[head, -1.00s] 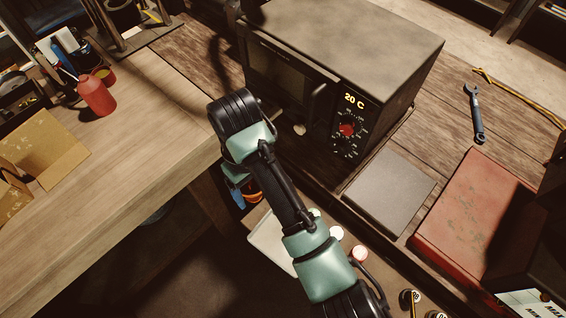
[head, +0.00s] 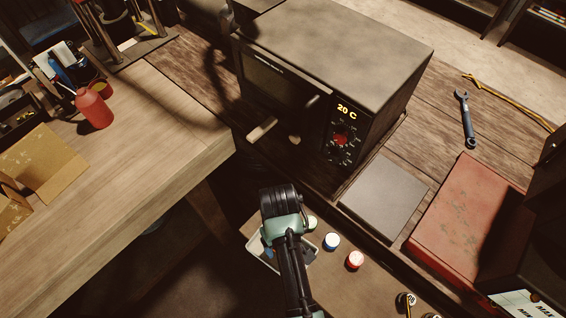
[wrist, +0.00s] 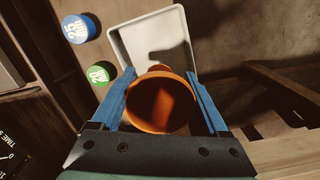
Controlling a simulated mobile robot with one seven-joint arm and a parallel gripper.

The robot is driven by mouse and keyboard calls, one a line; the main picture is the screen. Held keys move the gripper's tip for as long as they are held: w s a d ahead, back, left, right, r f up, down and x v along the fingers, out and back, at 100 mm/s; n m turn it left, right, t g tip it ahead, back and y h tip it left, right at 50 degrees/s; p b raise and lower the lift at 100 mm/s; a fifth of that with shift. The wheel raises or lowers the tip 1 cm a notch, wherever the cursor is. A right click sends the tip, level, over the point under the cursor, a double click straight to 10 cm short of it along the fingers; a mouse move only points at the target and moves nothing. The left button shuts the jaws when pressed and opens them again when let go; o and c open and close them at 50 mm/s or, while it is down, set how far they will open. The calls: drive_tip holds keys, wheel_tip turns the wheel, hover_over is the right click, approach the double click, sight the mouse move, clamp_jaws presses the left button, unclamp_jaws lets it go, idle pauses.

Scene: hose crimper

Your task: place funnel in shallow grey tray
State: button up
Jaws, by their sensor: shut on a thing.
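An orange funnel (wrist: 160,104) is held between the blue fingers of my gripper (wrist: 162,80) in the wrist view, its wide mouth facing the camera. The shallow grey tray (wrist: 125,44) lies beyond and below the funnel, with the funnel overlapping its near part in the picture. I cannot tell whether the funnel touches the tray. In the head view the tray (head: 256,262) shows only partly, on the lower shelf, because my arm covers it. The funnel and fingers are hidden there behind my wrist.
A wooden table (head: 150,130) is to the left.

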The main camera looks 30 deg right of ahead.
drive_tip(key=shift+f, duration=2.05)
drive_tip(key=shift+f, duration=0.2)
drive_tip(key=o, duration=1.1)
drive_tip(key=shift+c, duration=0.2)
wheel_tip(320, 180, up, 12)
drive_tip(key=shift+w+r, duration=0.25)
drive_tip(key=shift+w, duration=0.1)
